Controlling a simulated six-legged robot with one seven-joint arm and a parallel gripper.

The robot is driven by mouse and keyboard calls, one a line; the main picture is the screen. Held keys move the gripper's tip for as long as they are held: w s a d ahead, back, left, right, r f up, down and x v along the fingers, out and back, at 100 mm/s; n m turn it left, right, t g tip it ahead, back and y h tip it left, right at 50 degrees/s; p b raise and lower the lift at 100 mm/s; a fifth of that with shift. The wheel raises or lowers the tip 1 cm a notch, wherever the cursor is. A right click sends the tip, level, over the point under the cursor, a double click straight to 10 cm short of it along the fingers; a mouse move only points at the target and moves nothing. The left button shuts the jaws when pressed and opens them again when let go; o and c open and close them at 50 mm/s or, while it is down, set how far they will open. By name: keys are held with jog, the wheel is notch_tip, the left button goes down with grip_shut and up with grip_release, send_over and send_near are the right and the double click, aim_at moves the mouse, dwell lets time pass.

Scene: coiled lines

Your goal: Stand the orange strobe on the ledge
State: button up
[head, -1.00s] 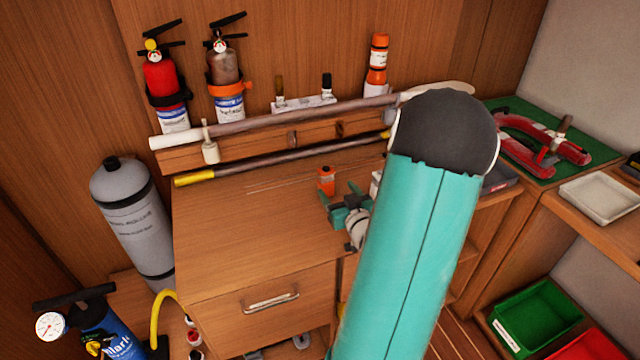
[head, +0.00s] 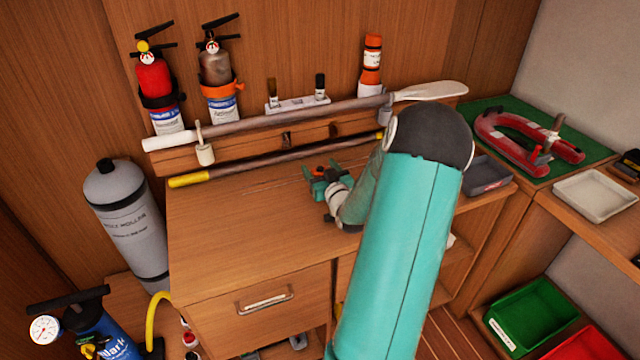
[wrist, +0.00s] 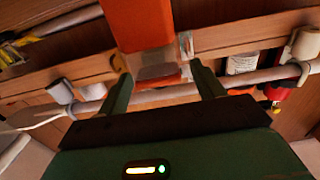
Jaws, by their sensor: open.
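The orange strobe (wrist: 140,24) shows large in the wrist view, between and beyond the fingers of my gripper (wrist: 160,72); a clear part shows at its end. In the head view my gripper (head: 320,176) is low over the desk top, open around the place of the strobe, which is mostly hidden there by the green fingers. I cannot tell whether the fingers touch it. The wooden ledge (head: 240,143) runs along the back wall behind the desk, above the desk top.
The ledge carries two extinguishers (head: 155,85), a brush rack (head: 297,103) and an orange-red canister (head: 371,65). A yellow-ended pole (head: 250,165) lies below. The desk's left side (head: 240,235) is clear.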

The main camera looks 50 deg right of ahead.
jog(key=shift+x, duration=1.15)
grip_shut()
